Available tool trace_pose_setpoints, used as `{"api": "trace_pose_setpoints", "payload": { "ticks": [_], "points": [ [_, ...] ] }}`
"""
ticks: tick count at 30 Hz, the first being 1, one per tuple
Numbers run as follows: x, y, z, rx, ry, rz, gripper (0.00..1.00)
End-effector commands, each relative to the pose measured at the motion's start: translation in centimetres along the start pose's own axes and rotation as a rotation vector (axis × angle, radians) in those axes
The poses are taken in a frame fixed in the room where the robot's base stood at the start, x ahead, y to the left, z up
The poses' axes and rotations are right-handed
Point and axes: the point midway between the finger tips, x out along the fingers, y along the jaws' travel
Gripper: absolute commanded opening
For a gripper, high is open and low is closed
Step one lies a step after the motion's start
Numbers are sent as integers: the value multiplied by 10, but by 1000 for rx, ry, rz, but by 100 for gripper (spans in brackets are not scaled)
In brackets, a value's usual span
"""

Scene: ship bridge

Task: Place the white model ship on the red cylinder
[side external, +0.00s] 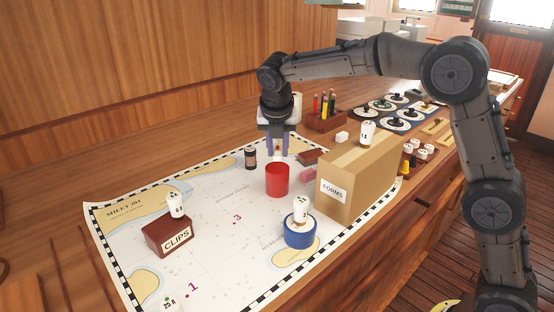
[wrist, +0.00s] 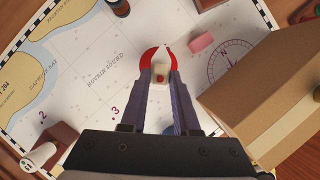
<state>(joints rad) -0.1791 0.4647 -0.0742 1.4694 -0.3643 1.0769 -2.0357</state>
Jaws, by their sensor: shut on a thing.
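The white model ship (wrist: 161,62) is between the fingers of my gripper (wrist: 159,75) in the wrist view, its pointed end toward the top of the picture. A small red spot shows on it. My gripper (side external: 279,150) is shut on the ship and points down in the side view, where the fingers mostly hide the ship. The red cylinder (side external: 277,181) stands upright on the chart, below the fingertips with a gap. In the wrist view the red cylinder (wrist: 146,56) shows behind the ship, partly covered by it.
A cardboard FORMS box (side external: 357,180) stands close to the right, with a white piece (side external: 367,132) on top. A blue cylinder (side external: 300,233) and a CLIPS box (side external: 168,238) also carry white pieces. A dark bottle (side external: 251,158) and a pink block (side external: 307,174) are near the cylinder.

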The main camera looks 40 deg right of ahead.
Motion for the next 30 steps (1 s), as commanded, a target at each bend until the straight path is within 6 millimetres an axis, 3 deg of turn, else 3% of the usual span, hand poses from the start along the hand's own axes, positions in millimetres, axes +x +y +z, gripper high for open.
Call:
{"api": "trace_pose_setpoints", "payload": {
  "ticks": [7, 20, 21, 24, 26, 30],
  "points": [
    [30, 2, -11, -1, 1, -2, 0],
    [35, 2, -13, -1, 1, -1, 0],
    [35, 2, -13, -1, 0, -1, 35],
    [35, 2, -13, -1, 0, -1, 53],
    [35, 2, -13, -1, 1, -1, 59],
    [35, 2, -13, -1, 1, -1, 59]
  ]
}}
